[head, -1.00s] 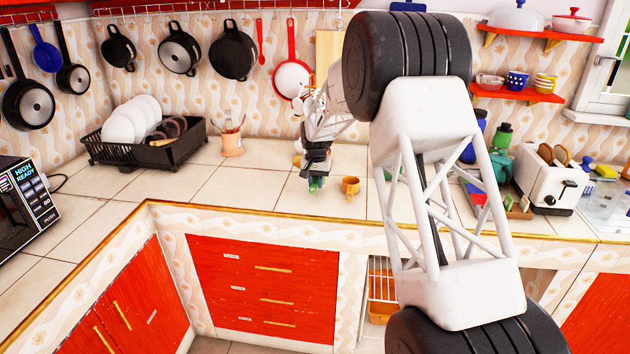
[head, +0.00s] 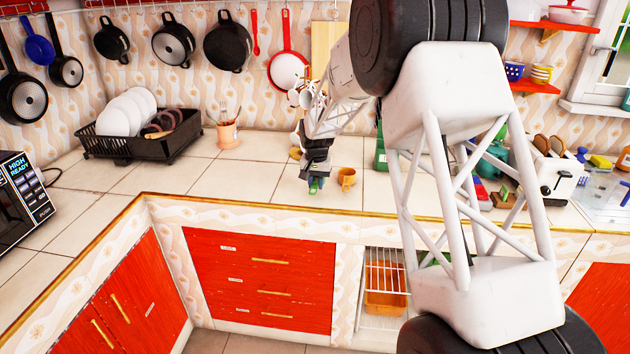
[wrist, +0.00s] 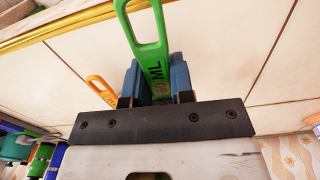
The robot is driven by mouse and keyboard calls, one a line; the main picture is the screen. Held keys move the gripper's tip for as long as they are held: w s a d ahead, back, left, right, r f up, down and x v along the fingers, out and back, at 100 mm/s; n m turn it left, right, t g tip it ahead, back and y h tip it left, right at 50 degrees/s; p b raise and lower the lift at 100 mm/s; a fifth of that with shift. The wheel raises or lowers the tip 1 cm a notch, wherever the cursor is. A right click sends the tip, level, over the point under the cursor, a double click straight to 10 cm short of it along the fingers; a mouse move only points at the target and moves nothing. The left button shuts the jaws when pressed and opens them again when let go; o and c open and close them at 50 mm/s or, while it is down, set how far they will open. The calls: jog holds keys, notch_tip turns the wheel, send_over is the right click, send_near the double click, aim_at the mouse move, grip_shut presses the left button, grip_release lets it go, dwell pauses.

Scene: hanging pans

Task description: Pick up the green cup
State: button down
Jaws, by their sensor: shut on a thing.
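The green cup shows in the wrist view as a flat green handle (wrist: 148,35) with a slot and the letters "ML". It runs up between the two blue finger pads of my gripper (wrist: 157,84), which is shut on it. The cup's bowl is hidden there. In the head view my gripper (head: 316,174) is low over the counter, and a small bit of the green cup (head: 314,187) shows beneath it. I cannot tell whether the cup touches the counter.
An orange cup (head: 347,178) stands just right of my gripper; its handle shows in the wrist view (wrist: 102,92). A toaster (head: 556,180) stands at right.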

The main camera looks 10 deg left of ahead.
jog(key=shift+s+d+r, duration=0.1)
jog(key=shift+s+d, duration=0.2)
jog(key=shift+s, duration=0.55)
jog(key=shift+s+d+r, duration=0.1)
jog(key=shift+s+d, duration=0.2)
jog(key=shift+s, duration=0.5)
jog(key=shift+s, duration=0.2)
jog(key=w+d+r+m, duration=0.3)
jog(key=w+d+r, duration=0.1)
jog(key=w, duration=0.8)
jog(key=w+d+r+m, duration=0.3)
jog(key=w+r, duration=0.3)
jog(key=w, duration=0.6)
jog(key=w+d+r+m, duration=0.3)
jog(key=w+d+r, duration=0.2)
jog(key=w, duration=0.7)
jog(key=shift+w+r, duration=0.2)
jog(key=shift+w, duration=0.1)
jog(key=shift+d, duration=0.15)
jog(key=shift+s, duration=0.1)
jog(key=shift+s+d+r+t+y, duration=0.25)
jog(key=shift+s+d+t+y, duration=0.35)
jog(key=shift+t+y, duration=0.2)
